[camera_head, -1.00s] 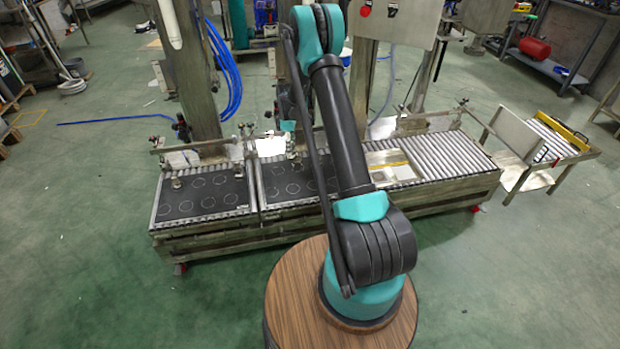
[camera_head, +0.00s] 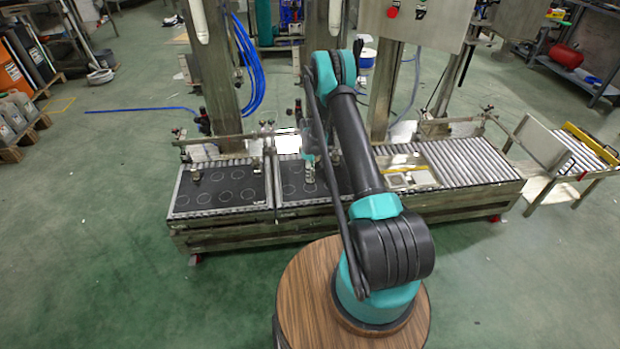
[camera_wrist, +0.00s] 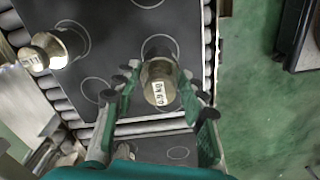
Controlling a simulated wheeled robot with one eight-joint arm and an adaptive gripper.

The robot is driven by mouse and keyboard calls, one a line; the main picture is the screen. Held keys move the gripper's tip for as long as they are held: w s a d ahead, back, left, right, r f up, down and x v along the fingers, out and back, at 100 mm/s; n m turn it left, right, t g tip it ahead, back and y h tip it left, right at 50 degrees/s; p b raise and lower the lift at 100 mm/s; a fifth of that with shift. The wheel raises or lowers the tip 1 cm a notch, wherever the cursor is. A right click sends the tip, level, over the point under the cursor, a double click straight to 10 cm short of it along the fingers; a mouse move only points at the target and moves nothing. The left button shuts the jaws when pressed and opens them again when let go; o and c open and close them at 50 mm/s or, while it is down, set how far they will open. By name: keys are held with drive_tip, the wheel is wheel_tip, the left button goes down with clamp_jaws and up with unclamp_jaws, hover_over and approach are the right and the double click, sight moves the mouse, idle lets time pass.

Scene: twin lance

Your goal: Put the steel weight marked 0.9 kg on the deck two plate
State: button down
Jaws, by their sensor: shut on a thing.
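The steel weight marked 0.9 kg (camera_wrist: 160,86) is between the green fingers of my gripper (camera_wrist: 160,98) in the wrist view. Its label faces the camera. My gripper is shut on it, above a dark plate (camera_wrist: 118,28) with pale circles. Whether its base touches the plate is unclear. In the head view my gripper (camera_head: 309,160) is over the right-hand dark plate (camera_head: 290,190); which plate is deck two is not readable. A second labelled weight (camera_wrist: 46,52) stands on the plate at the wrist view's left.
The left-hand dark plate (camera_head: 222,193) bears a small weight (camera_head: 195,177) near its back left. A roller section (camera_head: 465,160) lies to the right, with a pale yellow-edged tray (camera_head: 408,178) beside my arm. Posts and a rail stand behind the plates.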

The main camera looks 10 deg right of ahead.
drive_tip(key=shift+f, duration=1.8)
drive_tip(key=c, duration=0.9)
unclamp_jaws()
drive_tip(key=shift+f, duration=0.1)
